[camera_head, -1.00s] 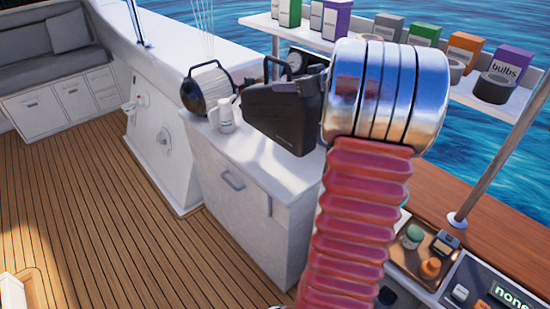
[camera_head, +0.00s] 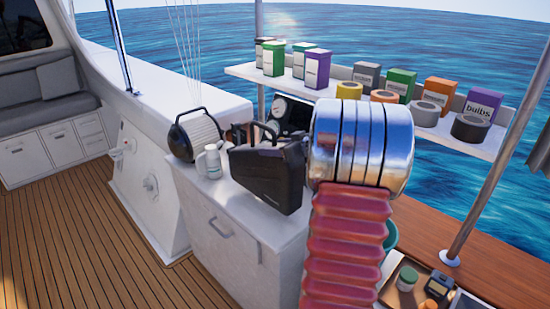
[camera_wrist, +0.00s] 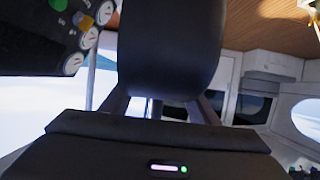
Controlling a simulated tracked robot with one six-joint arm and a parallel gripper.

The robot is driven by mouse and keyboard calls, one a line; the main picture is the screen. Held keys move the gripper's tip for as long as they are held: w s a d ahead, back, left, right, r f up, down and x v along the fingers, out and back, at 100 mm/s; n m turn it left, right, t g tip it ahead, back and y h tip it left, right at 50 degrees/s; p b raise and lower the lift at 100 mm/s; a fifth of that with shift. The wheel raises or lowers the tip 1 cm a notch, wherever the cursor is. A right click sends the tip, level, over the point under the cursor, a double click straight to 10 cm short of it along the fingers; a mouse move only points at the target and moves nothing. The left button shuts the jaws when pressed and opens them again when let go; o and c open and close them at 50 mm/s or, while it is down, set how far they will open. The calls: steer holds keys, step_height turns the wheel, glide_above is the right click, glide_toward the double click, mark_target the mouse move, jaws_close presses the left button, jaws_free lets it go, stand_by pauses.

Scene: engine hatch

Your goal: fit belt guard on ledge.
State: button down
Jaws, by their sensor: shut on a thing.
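In the wrist view a dark, smooth, rounded piece, seemingly the belt guard (camera_wrist: 170,48), fills the upper middle. My gripper (camera_wrist: 160,103) has its dark fingers on either side of the piece's lower end and is shut on it. In the head view the black end of my arm (camera_head: 268,178) hangs over or in front of the white counter, left of my silver wrist joint. The guard is not clearly told apart from dark shapes there. I cannot make out the ledge.
A white mug-like jug (camera_head: 210,160) and a round black-rimmed filter (camera_head: 200,137) stand on the white counter (camera_head: 195,195). A shelf (camera_head: 435,119) of boxes and tape rolls is behind my arm. A tray (camera_head: 402,297) lies at lower right. Deck is open at left.

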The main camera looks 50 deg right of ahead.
steer(key=shift+f, duration=1.85)
steer(key=c, duration=0.7)
jaws_free()
steer(key=shift+f, duration=0.1)
steer(key=v, duration=1.2)
